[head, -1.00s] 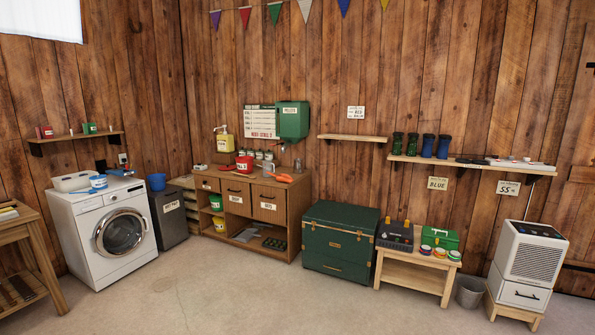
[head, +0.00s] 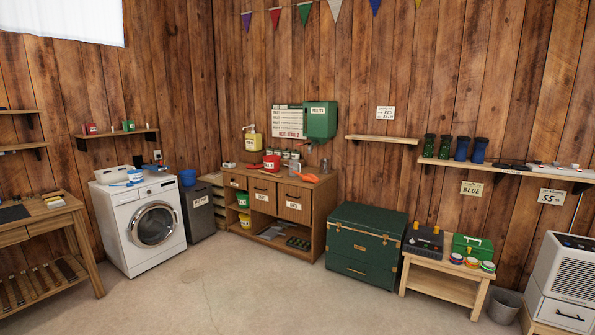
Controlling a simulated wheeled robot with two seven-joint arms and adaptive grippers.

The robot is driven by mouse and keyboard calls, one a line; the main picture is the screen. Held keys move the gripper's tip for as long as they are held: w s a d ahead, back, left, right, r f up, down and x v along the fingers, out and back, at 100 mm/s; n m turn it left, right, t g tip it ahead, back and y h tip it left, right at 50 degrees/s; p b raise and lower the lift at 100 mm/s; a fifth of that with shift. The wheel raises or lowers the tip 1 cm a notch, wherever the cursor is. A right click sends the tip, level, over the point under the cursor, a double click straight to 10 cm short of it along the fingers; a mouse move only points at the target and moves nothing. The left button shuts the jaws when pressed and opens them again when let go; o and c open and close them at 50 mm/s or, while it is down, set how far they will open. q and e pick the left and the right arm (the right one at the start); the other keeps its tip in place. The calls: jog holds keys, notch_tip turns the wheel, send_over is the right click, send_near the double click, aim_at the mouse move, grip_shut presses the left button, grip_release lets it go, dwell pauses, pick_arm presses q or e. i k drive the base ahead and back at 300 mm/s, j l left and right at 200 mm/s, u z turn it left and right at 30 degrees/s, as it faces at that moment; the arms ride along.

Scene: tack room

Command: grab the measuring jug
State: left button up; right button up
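I cannot clearly make out a measuring jug at this size. A small greyish vessel (head: 295,168) stands on top of the wooden cabinet (head: 323,196) against the back wall, and it may be the jug. It stands between a red tub (head: 271,163) and an orange-handled tool (head: 308,177). Neither of my grippers is in view.
A washing machine (head: 143,222) and a grey bin (head: 198,211) stand left of the cabinet. A green trunk (head: 364,243) and a low bench (head: 443,286) stand to its right. The concrete floor (head: 240,290) in front is clear.

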aim_at(293, 164)
jog(key=i+j+u, duration=0.2)
jog(key=i, duration=0.15)
jog(key=i+u, duration=0.15)
jog(key=i, duration=0.25)
jog(key=i+u, duration=0.25)
jog(key=i, duration=1.8)
jog(key=i+j+z, duration=0.1)
jog(key=i+z, duration=0.15)
jog(key=i, duration=0.25)
jog(key=i+j+z, duration=0.2)
jog(key=i, duration=0.35)
jog(key=i+j+z, duration=0.2)
jog(key=i+z, duration=0.25)
jog(key=i+j+z, duration=0.3)
jog(key=z, duration=0.15)
jog(key=i+j+z, duration=0.2)
jog(key=j, duration=0.15)
jog(key=i+j+z, duration=0.45)
jog(key=j, duration=0.3)
jog(key=j+z, duration=0.2)
jog(key=j, duration=0.2)
